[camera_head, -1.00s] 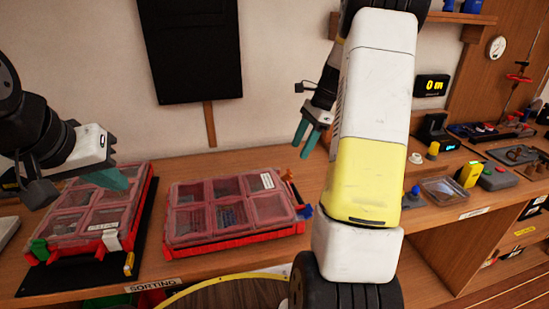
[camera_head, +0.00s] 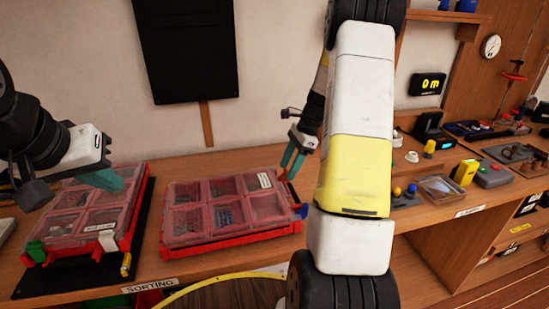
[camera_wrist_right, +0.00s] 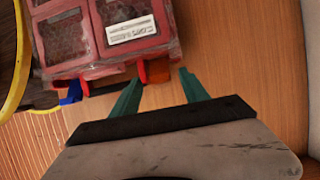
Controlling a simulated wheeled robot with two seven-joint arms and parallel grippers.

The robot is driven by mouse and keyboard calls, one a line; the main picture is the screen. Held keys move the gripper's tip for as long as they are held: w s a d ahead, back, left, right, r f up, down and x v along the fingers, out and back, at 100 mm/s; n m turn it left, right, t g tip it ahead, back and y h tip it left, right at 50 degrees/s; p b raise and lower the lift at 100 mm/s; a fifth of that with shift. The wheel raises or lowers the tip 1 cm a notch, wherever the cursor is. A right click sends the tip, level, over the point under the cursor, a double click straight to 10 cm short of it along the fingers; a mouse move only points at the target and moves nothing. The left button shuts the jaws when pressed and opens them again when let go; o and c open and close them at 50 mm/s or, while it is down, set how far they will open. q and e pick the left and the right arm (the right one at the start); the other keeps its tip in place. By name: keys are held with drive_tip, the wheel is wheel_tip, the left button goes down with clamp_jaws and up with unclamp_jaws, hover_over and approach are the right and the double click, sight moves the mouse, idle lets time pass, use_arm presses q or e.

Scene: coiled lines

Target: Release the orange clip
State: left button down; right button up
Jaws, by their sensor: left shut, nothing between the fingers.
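A red case (camera_head: 170,236) with a clear compartmented lid lies in the middle of the bench. Its orange clip (camera_wrist_right: 156,72) is on the edge near the labelled compartment, and a blue clip (camera_wrist_right: 72,93) is farther along that edge. My right gripper (camera_wrist_right: 160,76) is open, with its teal fingertips apart on either side of the orange clip; I cannot tell whether they touch it. In the head view the right gripper (camera_head: 288,172) is at the case's back right corner and largely covers the clip. My left gripper (camera_head: 112,180) is shut and empty above the left case.
A second red case (camera_head: 62,254) on a black mat lies at left, with green, white and yellow clips. Small tools and a display stand on the bench at right. My right arm hides the bench between.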

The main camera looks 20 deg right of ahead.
clamp_jaws()
drive_tip(key=shift+d+f+y, duration=0.25)
drive_tip(key=shift+d+y, duration=0.1)
drive_tip(key=shift+y, duration=0.25)
drive_tip(key=shift+o, duration=0.2)
unclamp_jaws()
drive_tip(key=v, duration=0.7)
drive_tip(key=shift+d+r, duration=0.2)
drive_tip(key=shift+r, duration=0.15)
